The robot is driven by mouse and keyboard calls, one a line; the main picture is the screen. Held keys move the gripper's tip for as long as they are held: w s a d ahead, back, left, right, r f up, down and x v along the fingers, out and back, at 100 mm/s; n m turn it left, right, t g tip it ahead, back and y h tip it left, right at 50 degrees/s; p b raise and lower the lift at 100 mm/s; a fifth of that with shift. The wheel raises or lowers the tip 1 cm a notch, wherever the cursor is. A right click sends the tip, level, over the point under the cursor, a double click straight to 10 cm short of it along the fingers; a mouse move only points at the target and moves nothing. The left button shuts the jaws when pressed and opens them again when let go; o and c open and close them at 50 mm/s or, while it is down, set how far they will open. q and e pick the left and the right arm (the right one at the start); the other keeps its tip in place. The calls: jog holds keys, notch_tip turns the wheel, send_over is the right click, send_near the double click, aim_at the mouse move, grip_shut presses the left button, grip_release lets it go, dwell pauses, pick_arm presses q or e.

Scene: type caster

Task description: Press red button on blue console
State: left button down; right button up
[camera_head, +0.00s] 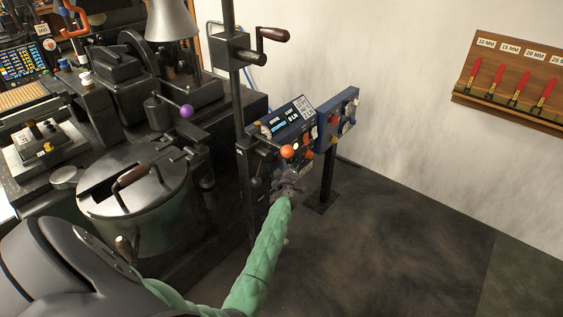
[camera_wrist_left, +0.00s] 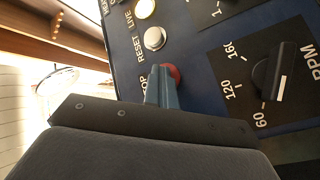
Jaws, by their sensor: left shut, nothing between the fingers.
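A blue console (camera_head: 293,112) with a lit display stands at the middle of the head view. My left gripper (camera_head: 290,180), at the end of the green-sleeved arm, is at its lower front. In the left wrist view, a blue panel (camera_wrist_left: 205,78) fills the right side, with a red button (camera_wrist_left: 174,74) beside the label ending "OP". My left gripper (camera_wrist_left: 160,86) is shut and empty, its fingertips right at the red button and partly covering it. I cannot tell whether they touch it. My right gripper is not in view.
The panel also has a silver button (camera_wrist_left: 155,38) and a black RPM knob (camera_wrist_left: 272,78). An orange ball knob (camera_head: 287,151) sticks out near the gripper. A second blue panel (camera_head: 350,103) stands just right. A lidded pot (camera_head: 135,187) is left; floor at right is clear.

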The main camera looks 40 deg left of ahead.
pick_arm(q)
jog(key=shift+a+r, duration=0.15)
jog(key=shift+a, duration=0.1)
jog(key=shift+s+d+p, duration=0.1)
jog(key=shift+d+p, duration=0.25)
jog(key=d+p, duration=0.2)
jog(key=d, duration=0.4)
jog(key=shift+s, duration=0.2)
dwell(0.5)
jog(key=shift+d, duration=0.15)
dwell(0.6)
